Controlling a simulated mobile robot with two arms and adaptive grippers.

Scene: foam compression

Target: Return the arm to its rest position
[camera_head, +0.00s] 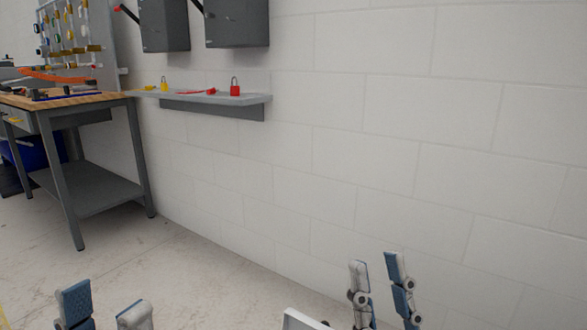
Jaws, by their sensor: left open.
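My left gripper (105,307) shows at the bottom left edge. Its two blue-and-grey fingers stand apart with nothing between them, and the lower part is cut off by the frame. My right gripper (379,285) shows at the bottom, right of centre, in front of the white wall. Its two fingers point up with a visible gap and nothing between them. The arm links behind both grippers are out of view.
A workbench (95,182) with tools stands at the left. A wall shelf (259,98) holds a red padlock (235,89) and a yellow padlock (164,86). Grey boxes (238,22) hang above. A white edge (300,321) shows at the bottom. The floor (165,260) between looks clear.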

